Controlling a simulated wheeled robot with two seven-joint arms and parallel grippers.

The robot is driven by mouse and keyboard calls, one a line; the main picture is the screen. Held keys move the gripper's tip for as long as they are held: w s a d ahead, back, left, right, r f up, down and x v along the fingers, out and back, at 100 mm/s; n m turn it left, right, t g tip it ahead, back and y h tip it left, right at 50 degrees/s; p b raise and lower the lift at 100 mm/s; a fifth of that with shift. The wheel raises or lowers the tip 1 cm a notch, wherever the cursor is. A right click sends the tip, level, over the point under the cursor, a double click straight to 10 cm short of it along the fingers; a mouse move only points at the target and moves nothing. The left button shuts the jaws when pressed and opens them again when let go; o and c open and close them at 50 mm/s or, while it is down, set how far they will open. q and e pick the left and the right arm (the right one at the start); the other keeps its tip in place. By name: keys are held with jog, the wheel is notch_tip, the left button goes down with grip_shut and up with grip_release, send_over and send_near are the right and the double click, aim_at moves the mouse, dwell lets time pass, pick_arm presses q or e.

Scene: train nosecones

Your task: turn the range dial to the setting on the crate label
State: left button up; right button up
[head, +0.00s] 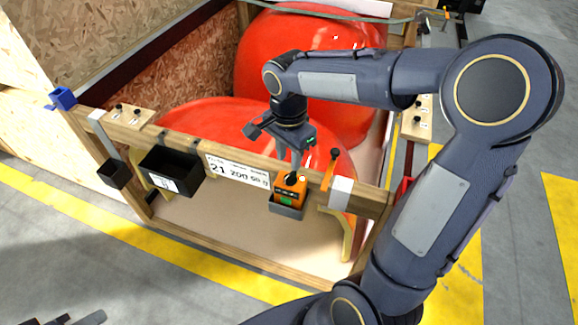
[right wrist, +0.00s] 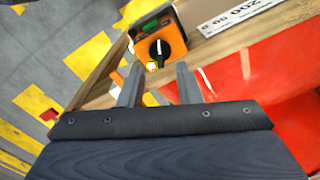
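The range dial is a black knob with a white pointer mark (right wrist: 159,49) on the face of an orange box (right wrist: 171,42). In the head view the orange box (head: 291,188) sits in a grey holder on the crate's front rail. The crate label (head: 238,171) is a white strip left of the box, reading "21 200 50" with small print. It shows partly in the right wrist view (right wrist: 240,12). My right gripper (right wrist: 157,80) is open, its two fingers apart just short of the dial and not touching it. In the head view the right gripper (head: 297,160) hangs above the box.
Large red nosecones (head: 300,50) fill the crate behind the wooden front rail (head: 350,195). A black bin (head: 172,172) hangs on the rail at left. An orange clamp-like piece (head: 331,168) and a white block (head: 341,192) stand right of the box.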

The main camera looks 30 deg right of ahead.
aim_at(289, 175)
notch_tip(289, 175, down, 6)
jog(key=shift+r, duration=0.1)
grip_shut()
